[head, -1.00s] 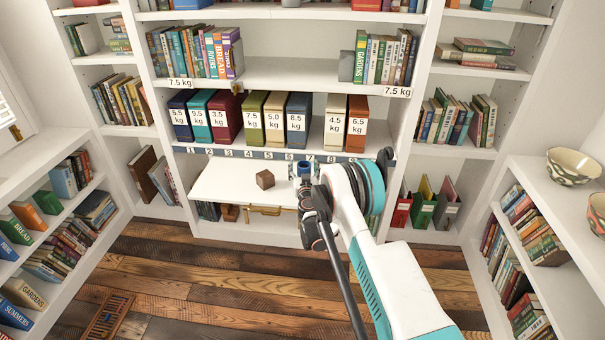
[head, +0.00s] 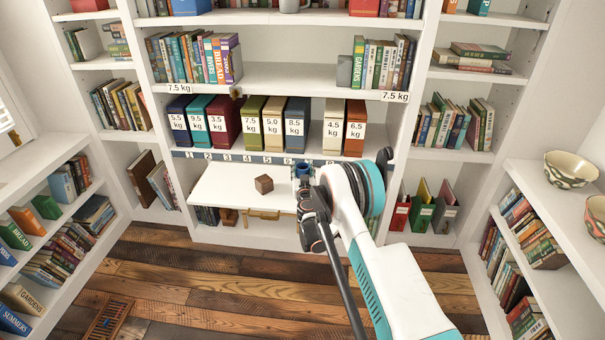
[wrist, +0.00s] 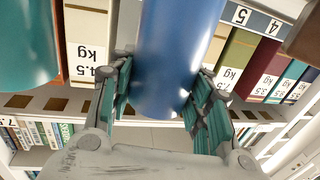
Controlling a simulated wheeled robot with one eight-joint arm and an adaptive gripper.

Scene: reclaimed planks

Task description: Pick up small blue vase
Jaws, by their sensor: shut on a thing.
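The small blue vase (wrist: 180,55) stands out large between my gripper's fingers in the wrist view, with the pads against both its sides. In the head view only the vase's round blue rim (head: 302,170) shows, at the right end of the white pull-out board (head: 225,196). My gripper (wrist: 160,98) is shut on the vase. In the head view my gripper (head: 303,183) and wrist hide most of the vase, so I cannot tell whether its base touches the board.
A small brown block (head: 264,184) lies on the board, left of the vase. Weight-labelled binders, such as the blue one (head: 296,128), stand on the shelf behind. A teal rounded thing (wrist: 28,45) is close by in the wrist view.

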